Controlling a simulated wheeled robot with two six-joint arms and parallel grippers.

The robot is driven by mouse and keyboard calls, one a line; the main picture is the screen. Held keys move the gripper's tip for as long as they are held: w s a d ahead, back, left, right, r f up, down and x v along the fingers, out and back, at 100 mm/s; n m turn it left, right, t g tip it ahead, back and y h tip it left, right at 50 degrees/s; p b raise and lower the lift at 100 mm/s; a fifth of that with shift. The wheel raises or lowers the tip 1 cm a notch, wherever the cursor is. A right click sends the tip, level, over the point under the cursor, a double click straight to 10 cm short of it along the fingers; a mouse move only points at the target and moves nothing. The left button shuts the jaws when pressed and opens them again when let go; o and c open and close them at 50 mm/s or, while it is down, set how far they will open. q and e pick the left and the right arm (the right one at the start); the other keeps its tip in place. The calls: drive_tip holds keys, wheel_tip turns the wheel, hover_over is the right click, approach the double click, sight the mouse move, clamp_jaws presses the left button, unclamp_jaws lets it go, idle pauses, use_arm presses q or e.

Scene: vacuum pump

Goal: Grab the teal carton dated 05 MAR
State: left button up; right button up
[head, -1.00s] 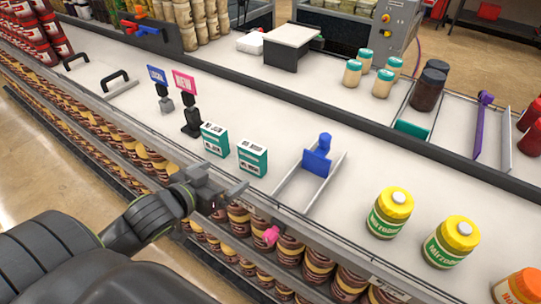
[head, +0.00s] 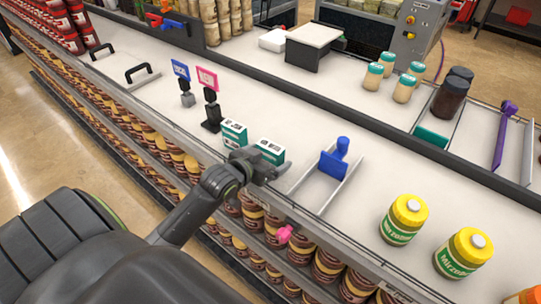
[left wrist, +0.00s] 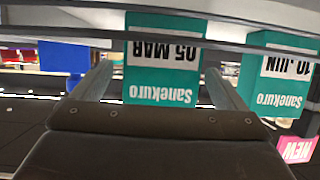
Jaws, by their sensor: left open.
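The teal and white carton reading 05 MAR (head: 271,150) stands on the white counter, the right one of two cartons. In the left wrist view it appears upside down (left wrist: 163,60), between the two fingers. My left gripper (head: 268,167) is open at the carton's front, partly covering its lower part in the head view. Its fingers show on either side of the carton in the left wrist view (left wrist: 160,85); contact cannot be told. The other teal carton, reading 10 JUN (left wrist: 280,75), stands to its left in the head view (head: 234,133). My right gripper is not in view.
A pink NEW sign (head: 207,78) and a blue sign (head: 181,70) stand left of the cartons. A blue pusher (head: 334,160) in a metal channel is to the right, with yellow-lidded jars (head: 404,219) beyond. The counter behind the cartons is clear.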

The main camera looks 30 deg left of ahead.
use_arm(q)
drive_tip(key=shift+p+x, duration=0.35)
drive_tip(key=shift+x, duration=1.45)
drive_tip(key=shift+a, duration=0.1)
